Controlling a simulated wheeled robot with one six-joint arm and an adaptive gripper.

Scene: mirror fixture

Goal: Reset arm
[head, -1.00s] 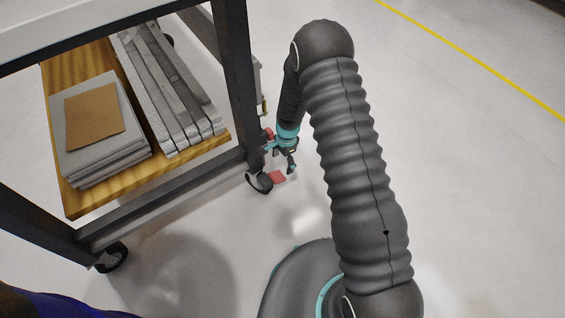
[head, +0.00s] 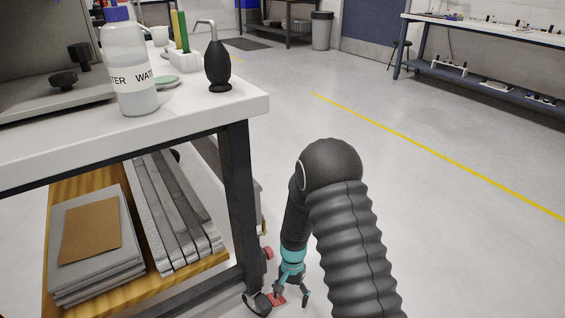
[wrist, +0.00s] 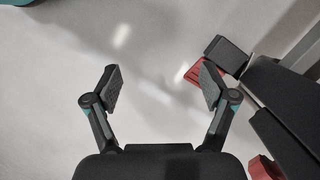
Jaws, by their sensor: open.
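My gripper (head: 291,294) hangs low over the floor in the head view, beside the near right leg of the workbench. In the wrist view my gripper (wrist: 158,90) is open, its two fingers wide apart with only bare floor between them. My arm in its dark ribbed sleeve rises at the lower middle of the head view and bends over down to the gripper. A red caster pedal (wrist: 205,75) shows just beyond the right finger in the wrist view. I cannot tell whether they touch.
The floor (head: 420,210) to the right is clear. A far bench (head: 480,75) stands at the back right.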

